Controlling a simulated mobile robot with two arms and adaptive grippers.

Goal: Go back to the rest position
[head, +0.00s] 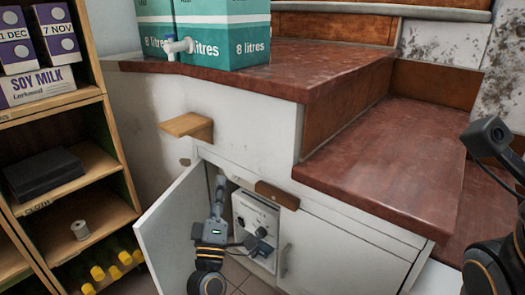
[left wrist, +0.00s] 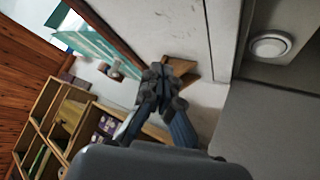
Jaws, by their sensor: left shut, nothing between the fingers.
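My left gripper (head: 220,185) is in front of the under-stair cupboard, in the opening beside its swung-out white door (head: 172,228). Its fingers are shut and empty; in the left wrist view the closed fingertips (left wrist: 160,78) meet in the middle. Behind it in the head view, a pale grey box with a dial (head: 257,222) stands inside the cupboard. My right arm shows at the right edge, with its wrist camera; its fingers are out of the picture.
A wooden shelf unit (head: 95,158) stands at the left. A wooden ledge (head: 187,125) juts from the white wall above the gripper. Red-brown steps (head: 385,150) rise at the right. Teal 8-litre boxes (head: 235,30) stand on the upper step.

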